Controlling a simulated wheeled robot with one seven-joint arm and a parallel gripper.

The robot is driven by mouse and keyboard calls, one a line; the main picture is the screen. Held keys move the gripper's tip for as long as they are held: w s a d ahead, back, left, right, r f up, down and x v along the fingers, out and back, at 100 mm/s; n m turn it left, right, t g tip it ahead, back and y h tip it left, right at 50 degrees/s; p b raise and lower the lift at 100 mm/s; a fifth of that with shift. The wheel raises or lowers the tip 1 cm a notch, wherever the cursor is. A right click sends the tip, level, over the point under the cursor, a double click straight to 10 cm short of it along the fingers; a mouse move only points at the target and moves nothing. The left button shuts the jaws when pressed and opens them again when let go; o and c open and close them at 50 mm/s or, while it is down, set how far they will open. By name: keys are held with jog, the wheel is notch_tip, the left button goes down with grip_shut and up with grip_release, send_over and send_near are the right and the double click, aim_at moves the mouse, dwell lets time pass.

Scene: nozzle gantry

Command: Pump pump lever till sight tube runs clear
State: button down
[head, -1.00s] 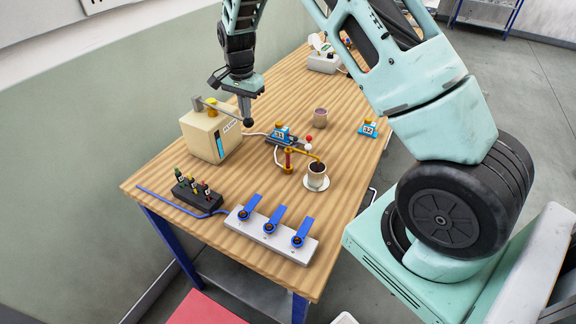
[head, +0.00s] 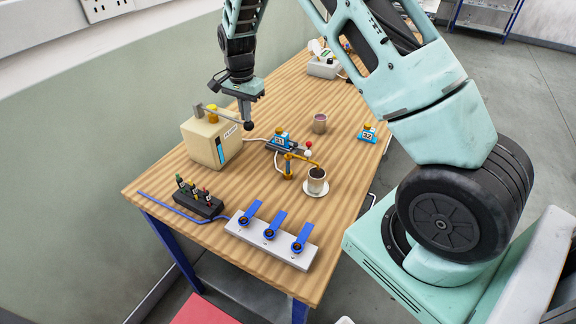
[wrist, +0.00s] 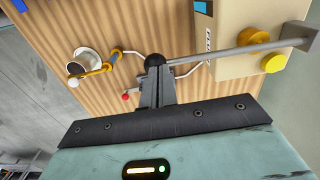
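The pump is a beige box (head: 207,142) on the wooden bench, with a blue strip on its front; it also shows in the wrist view (wrist: 238,35). Its grey pump lever (wrist: 255,48) runs from the box to a black ball knob (wrist: 155,60). My gripper (wrist: 156,78) is over the knob, its narrow fingers closed at the ball. In the head view it (head: 246,110) hangs beside the box. A brass spout (head: 300,158) arches over a white cup (head: 316,180) of dark liquid on a saucer. The sight tube on the spout's post (wrist: 113,57) looks pale bluish.
A grey block with three blue levers (head: 270,238) and a black switch box (head: 200,200) stand at the near end. The right bench side is mostly clear.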

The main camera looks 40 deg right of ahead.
notch_tip(320, 180, up, 8)
jog(key=p, duration=0.5)
dwell(1.2)
jog(key=s+a+r+n+y+b, duration=0.15)
jog(key=s+a+n+b, duration=0.75)
jog(key=s+a, duration=0.9)
jog(key=s+a+f+n+b, duration=0.2)
jog(key=s+n, duration=0.4)
jog(key=s, duration=0.4)
jog(key=s+a+f+n+b, duration=0.2)
jog(key=s+n, duration=0.4)
jog(key=s, duration=0.4)
jog(key=shift+s+h, duration=0.2)
jog(key=shift+h, duration=0.25)
